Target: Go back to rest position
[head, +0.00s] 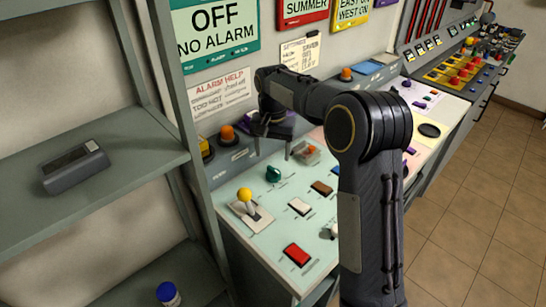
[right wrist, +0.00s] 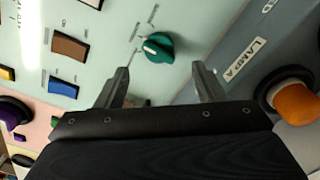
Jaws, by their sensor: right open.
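My right arm (head: 372,180) rises from the bottom of the head view and bends left over the sloped control panel. My right gripper (head: 273,149) is above the back part of the panel, near a green rotary knob (head: 273,174). In the right wrist view the two fingers of the right gripper (right wrist: 163,85) stand apart, with nothing held between them. The green knob (right wrist: 157,47) shows just beyond the fingertips, apart from them. My left gripper is in neither view.
The panel (head: 262,240) carries a yellow-ball lever (head: 245,196), a red rocker switch (head: 297,254) and other switches. Orange lamps (head: 227,133) line its back. A grey shelf rack (head: 100,130) on the left holds a dark device (head: 76,167) and a blue-capped bottle (head: 167,293). Tiled floor (head: 470,220) lies open at right.

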